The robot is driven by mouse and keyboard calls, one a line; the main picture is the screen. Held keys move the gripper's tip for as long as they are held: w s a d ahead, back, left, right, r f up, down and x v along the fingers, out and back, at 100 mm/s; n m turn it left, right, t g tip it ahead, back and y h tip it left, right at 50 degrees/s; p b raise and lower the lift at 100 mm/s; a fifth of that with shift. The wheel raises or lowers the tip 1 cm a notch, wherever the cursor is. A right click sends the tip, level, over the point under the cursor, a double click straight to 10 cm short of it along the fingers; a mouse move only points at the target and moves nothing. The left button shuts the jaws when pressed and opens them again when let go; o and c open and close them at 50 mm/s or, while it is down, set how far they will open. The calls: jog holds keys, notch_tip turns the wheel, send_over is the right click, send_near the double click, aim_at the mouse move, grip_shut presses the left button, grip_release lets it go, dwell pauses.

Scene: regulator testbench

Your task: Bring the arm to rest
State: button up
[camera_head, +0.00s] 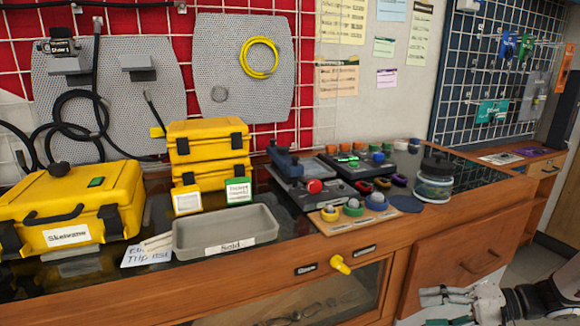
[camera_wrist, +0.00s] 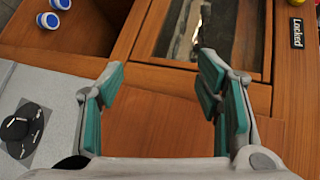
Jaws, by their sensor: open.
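My gripper (camera_head: 432,306) is at the lower right of the head view, in front of the wooden bench (camera_head: 225,300) and below its top. In the wrist view my gripper (camera_wrist: 162,85) has its two teal-padded fingers spread wide apart. Nothing is between them. Behind the fingers is a plain brown wooden surface (camera_wrist: 160,120), and the fingers hold nothing. Part of my arm is cut off at the right edge of the head view.
The bench top holds a yellow case (camera_head: 110,200), a grey tray (camera_head: 220,236), a control box (camera_head: 305,195) and a glass jar (camera_head: 434,182). A yellow knob (camera_head: 340,264) sticks out from the bench front. Blue-and-white round items (camera_wrist: 47,20) lie in a wooden recess.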

jog(key=s+a+r+n+g+h, duration=0.2)
jog(key=s+a+r+g+h, duration=0.1)
jog(key=s+a+r, duration=0.4)
jog(key=s+a+r+n+g+h, duration=0.2)
jog(key=s+a+r+g+h, duration=0.15)
jog(key=a+r, duration=0.5)
jog(key=s+r+t+h, duration=0.1)
jog(key=s+r+h, duration=0.2)
jog(key=s, duration=0.7)
jog(key=s+r+t+h, duration=0.2)
jog(key=s+r+h, duration=0.15)
jog(key=s, duration=0.65)
notch_tip(320, 180, up, 24)
jog(key=t+p, duration=0.3)
jog(key=p, duration=2)
jog(key=shift+w+d+r+p, duration=0.2)
jog(key=shift+d+p, duration=0.05)
jog(key=shift+p, duration=0.05)
